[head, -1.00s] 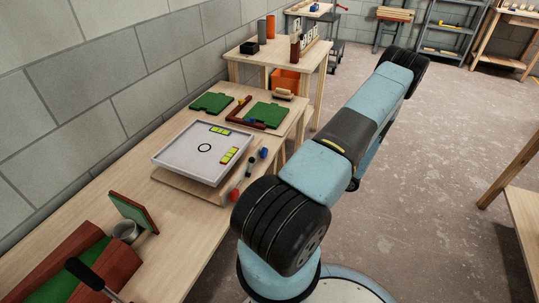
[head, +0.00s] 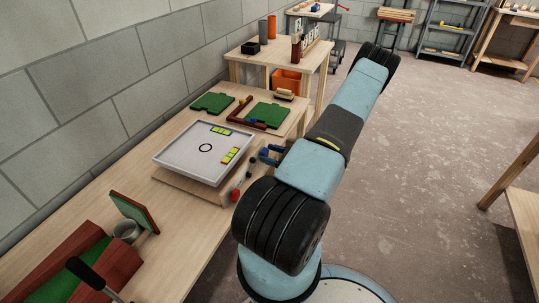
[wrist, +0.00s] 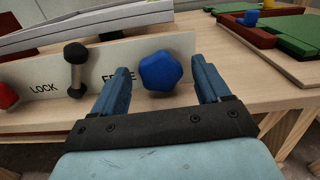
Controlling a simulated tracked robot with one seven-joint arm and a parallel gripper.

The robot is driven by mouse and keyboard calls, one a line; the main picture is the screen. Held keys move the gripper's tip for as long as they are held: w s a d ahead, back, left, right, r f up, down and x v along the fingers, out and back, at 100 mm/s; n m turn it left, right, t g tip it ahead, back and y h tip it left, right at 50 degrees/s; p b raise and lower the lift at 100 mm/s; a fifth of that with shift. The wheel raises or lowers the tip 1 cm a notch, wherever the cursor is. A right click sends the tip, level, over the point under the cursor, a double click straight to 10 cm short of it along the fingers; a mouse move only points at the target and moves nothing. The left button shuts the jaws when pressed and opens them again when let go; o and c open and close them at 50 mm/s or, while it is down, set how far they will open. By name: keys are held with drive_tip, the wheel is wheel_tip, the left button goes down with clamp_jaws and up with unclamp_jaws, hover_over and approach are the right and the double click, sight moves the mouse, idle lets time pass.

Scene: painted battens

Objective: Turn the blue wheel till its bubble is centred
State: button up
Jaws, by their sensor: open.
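The blue wheel (wrist: 161,71), a faceted knob, sits on the front edge of the tilting tray's base. My gripper (wrist: 160,66) is open, with one finger on each side of the wheel and visible gaps to it. In the head view my gripper (head: 270,153) is at the right side of the white tray (head: 186,165). Two yellow-green bubble vials lie on the tray, one at the back (head: 221,131) and one at the right (head: 231,155). Their bubbles are too small to place.
A dark lever (wrist: 76,68) stands between the words LOCK and FREE, left of the blue wheel. A red wheel (wrist: 8,95) is further left. Green boards (head: 268,114) and a red-brown L-shaped piece (head: 238,108) lie behind the tray.

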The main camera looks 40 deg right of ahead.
drive_tip(key=shift+w+a, duration=0.1)
drive_tip(key=shift+w, duration=0.1)
drive_tip(key=c, duration=1)
drive_tip(key=shift+n, duration=1.6)
drive_tip(key=shift+c, duration=0.2)
drive_tip(key=o, duration=1)
drive_tip(key=shift+o, duration=0.2)
drive_tip(key=v, duration=1.4)
